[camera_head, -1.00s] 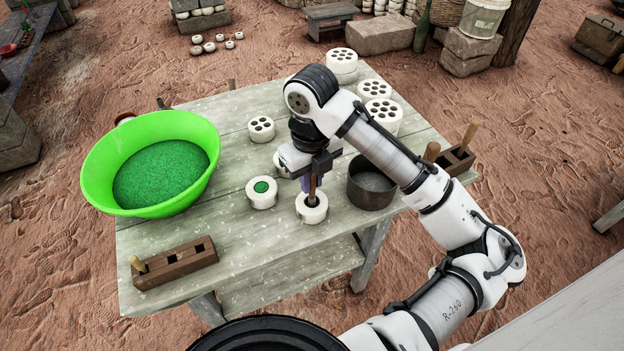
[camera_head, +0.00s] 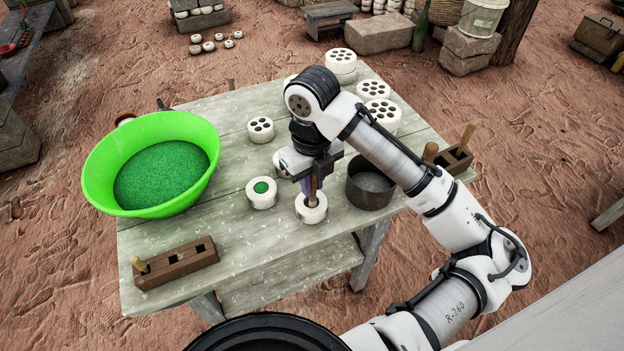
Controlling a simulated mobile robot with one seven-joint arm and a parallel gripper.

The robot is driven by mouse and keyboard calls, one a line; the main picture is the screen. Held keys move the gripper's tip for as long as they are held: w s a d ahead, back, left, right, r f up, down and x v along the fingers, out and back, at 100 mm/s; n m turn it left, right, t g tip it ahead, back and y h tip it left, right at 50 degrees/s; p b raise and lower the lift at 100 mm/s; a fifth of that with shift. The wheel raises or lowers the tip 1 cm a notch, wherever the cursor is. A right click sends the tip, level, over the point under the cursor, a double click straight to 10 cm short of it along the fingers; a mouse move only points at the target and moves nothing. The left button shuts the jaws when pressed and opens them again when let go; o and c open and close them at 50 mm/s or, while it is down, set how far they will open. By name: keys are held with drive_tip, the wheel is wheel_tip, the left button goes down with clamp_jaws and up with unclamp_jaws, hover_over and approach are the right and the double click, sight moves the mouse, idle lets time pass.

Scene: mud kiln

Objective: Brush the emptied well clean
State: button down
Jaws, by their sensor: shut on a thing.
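A white round mould with a dark single well (camera_head: 311,213) stands on the table near its front edge. My gripper (camera_head: 312,180) is right above it, shut on a brush with a wooden handle (camera_head: 313,188). The brush is upright and its lower end is in or at the well; the bristles and the well floor are mostly hidden. A similar white mould (camera_head: 261,194) with green powder in its well stands just to the left, apart from it.
A bright green basin (camera_head: 105,196) of green powder is at the left. A dark round pot (camera_head: 371,190) stands close at right. Wooden racks (camera_head: 176,263) (camera_head: 455,160) sit front left and right. Several white multi-hole moulds (camera_head: 381,107) stand at the back. The front middle is bare.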

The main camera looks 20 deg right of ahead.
drive_tip(key=shift+r+p, duration=2.8)
drive_tip(key=shift+r, duration=0.85)
drive_tip(key=shift+f, duration=0.1)
